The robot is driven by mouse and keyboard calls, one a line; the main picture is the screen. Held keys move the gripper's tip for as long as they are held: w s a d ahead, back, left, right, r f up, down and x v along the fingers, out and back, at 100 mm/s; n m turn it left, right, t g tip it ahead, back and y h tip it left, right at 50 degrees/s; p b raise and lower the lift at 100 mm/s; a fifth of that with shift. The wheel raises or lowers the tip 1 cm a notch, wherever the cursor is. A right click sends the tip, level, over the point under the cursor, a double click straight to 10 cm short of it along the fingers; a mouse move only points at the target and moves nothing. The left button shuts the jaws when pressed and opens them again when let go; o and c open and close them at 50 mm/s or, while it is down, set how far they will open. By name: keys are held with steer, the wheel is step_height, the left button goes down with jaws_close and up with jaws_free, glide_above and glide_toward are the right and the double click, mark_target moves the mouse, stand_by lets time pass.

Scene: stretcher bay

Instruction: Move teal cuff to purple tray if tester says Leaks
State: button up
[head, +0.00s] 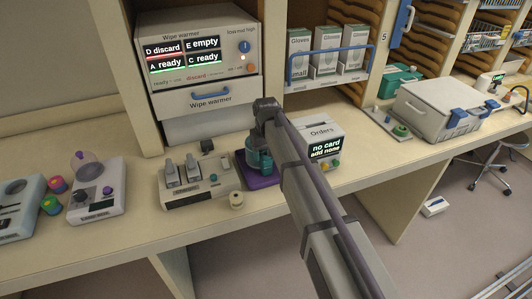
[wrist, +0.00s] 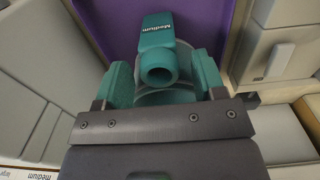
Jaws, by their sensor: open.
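The teal cuff (wrist: 157,32), labelled "Medium" and with a round teal port, shows in the wrist view over the purple tray (wrist: 104,22). My gripper (wrist: 162,78) is open, with one teal finger on each side of the cuff; I cannot tell whether they touch it. In the head view my gripper (head: 260,157) is low over the purple tray (head: 264,182), and my arm hides much of both; the cuff is hard to tell apart from the fingers there. A device with two raised blocks (head: 200,183) stands left of the tray; I can read no "Leaks" on any device.
A wipe warmer (head: 210,101) stands behind the tray. An Orders box (head: 322,140) reading "no card add none" is close on the right. A small cream spool (head: 237,200) sits by the tray's front left. Other devices (head: 97,205) stand at left.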

step_height(320, 180, up, 11)
steer(key=p, duration=0.9)
steer(key=s+d+m, duration=0.2)
steer(key=s+d, duration=0.8)
steer(key=s, duration=0.3)
steer(key=s+d+m, duration=0.3)
steer(key=s+d, duration=0.8)
steer(key=s, duration=0.2)
step_height(320, 180, down, 6)
steer(key=b, duration=0.5)
steer(key=shift+w+b, duration=0.3)
steer(key=shift+a, duration=0.1)
